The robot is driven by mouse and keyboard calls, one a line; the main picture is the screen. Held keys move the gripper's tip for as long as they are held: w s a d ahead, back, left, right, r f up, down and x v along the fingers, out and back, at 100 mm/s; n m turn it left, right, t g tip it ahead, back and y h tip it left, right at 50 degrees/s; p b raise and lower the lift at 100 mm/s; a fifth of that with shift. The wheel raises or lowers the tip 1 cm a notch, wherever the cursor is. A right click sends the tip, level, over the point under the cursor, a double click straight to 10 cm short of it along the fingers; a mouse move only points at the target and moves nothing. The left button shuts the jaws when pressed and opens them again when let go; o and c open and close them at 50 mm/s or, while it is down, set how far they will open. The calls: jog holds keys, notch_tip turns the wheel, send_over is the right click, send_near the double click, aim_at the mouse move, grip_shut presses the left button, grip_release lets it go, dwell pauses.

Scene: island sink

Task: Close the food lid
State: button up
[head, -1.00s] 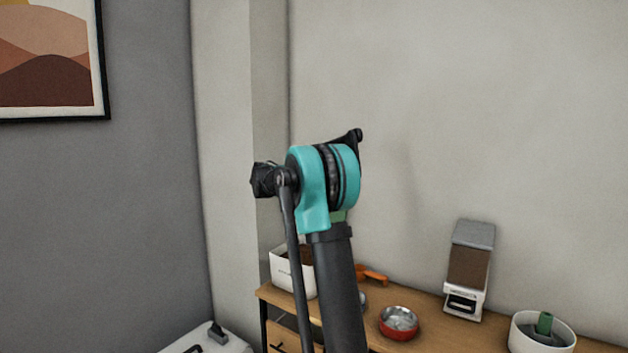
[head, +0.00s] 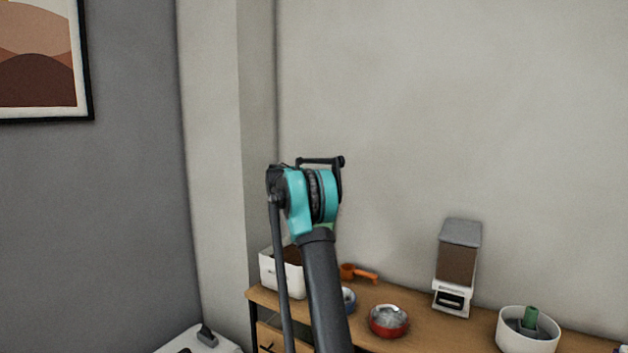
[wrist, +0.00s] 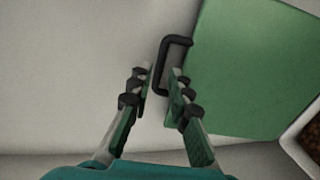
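The food container (head: 283,282) is a white box with brown food in it, at the left end of the wooden table. Its corner also shows at the right edge of the wrist view (wrist: 296,145). The green lid (wrist: 245,65) stands open beside the food opening, with a dark C-shaped handle (wrist: 164,48) at its left edge. My gripper (wrist: 163,72) has a finger on either side of the handle, with a gap visible between the fingers; firm contact is not shown. In the head view my arm hides the gripper and most of the lid.
On the wooden table (head: 420,335) are an orange scoop (head: 358,274), a blue bowl (head: 348,299), a red bowl (head: 389,321), a food dispenser (head: 457,266) and a white round bowl with a green part (head: 527,333). The wall stands close behind.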

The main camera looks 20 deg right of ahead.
jog(key=shift+x, duration=1.25)
jog(key=shift+c, duration=0.3)
grip_shut()
